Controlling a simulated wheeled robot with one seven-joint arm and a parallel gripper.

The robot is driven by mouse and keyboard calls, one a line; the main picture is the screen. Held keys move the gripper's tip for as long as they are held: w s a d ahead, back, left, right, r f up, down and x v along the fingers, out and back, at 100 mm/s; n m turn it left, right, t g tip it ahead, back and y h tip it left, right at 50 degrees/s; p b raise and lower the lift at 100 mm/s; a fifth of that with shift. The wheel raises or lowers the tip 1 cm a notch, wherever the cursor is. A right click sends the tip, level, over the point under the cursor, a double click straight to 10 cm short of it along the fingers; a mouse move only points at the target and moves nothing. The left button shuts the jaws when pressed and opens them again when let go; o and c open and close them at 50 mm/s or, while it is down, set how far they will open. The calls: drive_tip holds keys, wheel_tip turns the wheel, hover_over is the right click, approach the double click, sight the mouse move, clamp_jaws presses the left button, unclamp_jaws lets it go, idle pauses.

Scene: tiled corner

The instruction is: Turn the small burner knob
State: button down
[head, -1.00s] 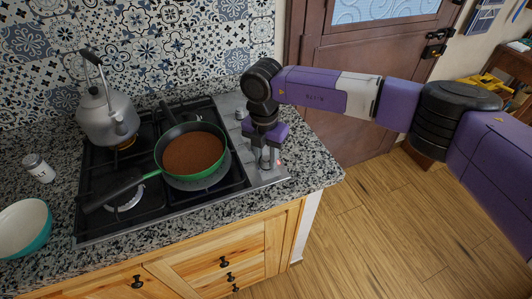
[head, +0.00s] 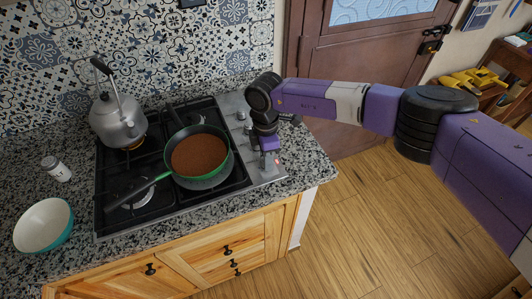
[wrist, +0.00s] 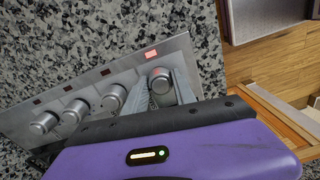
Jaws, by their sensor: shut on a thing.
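A row of round silver knobs runs along the right edge of the stove (head: 232,102). My gripper (wrist: 160,88) is shut on the end knob (wrist: 160,79), nearest the counter's front, with one finger on each side of it. A small red light (wrist: 151,54) glows on the panel beside this knob. The other knobs, such as the neighbouring one (wrist: 114,97), stand free to the left in the wrist view. In the head view my gripper (head: 268,160) points down at the panel and partly hides the knobs.
A green pan with brown contents (head: 200,155) sits on the right burners, close to my gripper. A kettle (head: 118,122) stands at the back left. A white shaker (head: 56,169) and a bowl (head: 43,225) are on the counter's left. Bare counter (head: 305,160) lies right of the stove.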

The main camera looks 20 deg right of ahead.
drive_tip(key=shift+r+m, duration=0.1)
drive_tip(key=shift+m, duration=0.3)
drive_tip(key=c, duration=1)
unclamp_jaws()
wheel_tip(320, 180, up, 8)
drive_tip(key=shift+w+f+b, duration=0.15)
drive_tip(key=shift+b, duration=0.45)
